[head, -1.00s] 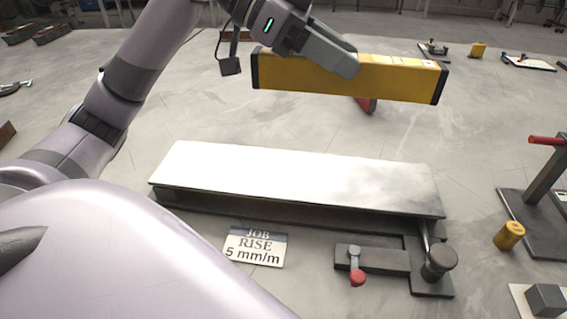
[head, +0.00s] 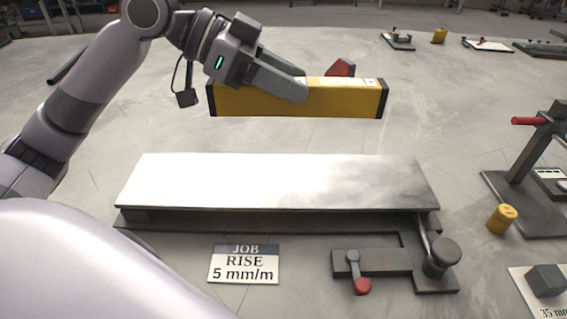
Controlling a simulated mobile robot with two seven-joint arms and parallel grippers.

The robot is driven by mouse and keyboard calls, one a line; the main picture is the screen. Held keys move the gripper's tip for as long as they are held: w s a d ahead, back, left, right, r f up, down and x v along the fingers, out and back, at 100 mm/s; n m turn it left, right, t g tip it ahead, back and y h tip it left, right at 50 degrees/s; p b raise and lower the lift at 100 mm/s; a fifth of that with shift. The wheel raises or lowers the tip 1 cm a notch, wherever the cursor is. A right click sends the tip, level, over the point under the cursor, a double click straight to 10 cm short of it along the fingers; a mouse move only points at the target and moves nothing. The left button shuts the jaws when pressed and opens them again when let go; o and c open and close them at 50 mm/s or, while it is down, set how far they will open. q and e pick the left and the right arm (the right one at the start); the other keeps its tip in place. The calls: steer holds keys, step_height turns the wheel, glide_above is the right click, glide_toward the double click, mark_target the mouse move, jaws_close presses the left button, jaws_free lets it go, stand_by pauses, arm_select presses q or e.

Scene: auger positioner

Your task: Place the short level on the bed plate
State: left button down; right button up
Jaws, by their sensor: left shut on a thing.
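The short level (head: 340,101) is a yellow bar with black ends. My left gripper (head: 296,88) is shut on it near its middle and holds it up in the air, roughly level, behind and above the bed plate. The bed plate (head: 270,185) is a wide, bare, shiny metal plate on a dark base in the middle of the view. The level is apart from the plate. My right gripper is not in view.
A job card (head: 244,264) reading "RISE 5 mm/m" lies in front of the plate. A red-knobbed lever (head: 361,285) and a dark round knob (head: 441,254) are at the front right. A yellow cylinder (head: 501,219) and a red-handled stand (head: 535,150) stand to the right.

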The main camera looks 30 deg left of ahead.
arm_select(q)
step_height(320, 180, down, 14)
steer(key=b, duration=0.3)
steer(key=c, duration=0.6)
jaws_free()
steer(key=shift+r, duration=0.1)
steer(key=shift+c, duration=0.2)
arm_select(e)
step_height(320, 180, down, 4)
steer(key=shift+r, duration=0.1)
arm_select(q)
steer(key=shift+b+v, duration=1.6)
steer(key=shift+v, duration=1.15)
steer(key=shift+s+a, duration=0.2)
steer(key=shift+a, duration=0.1)
steer(key=shift+s+a+r+b, duration=0.3)
steer(key=shift+a+r+b, duration=0.15)
steer(key=shift+b, duration=0.05)
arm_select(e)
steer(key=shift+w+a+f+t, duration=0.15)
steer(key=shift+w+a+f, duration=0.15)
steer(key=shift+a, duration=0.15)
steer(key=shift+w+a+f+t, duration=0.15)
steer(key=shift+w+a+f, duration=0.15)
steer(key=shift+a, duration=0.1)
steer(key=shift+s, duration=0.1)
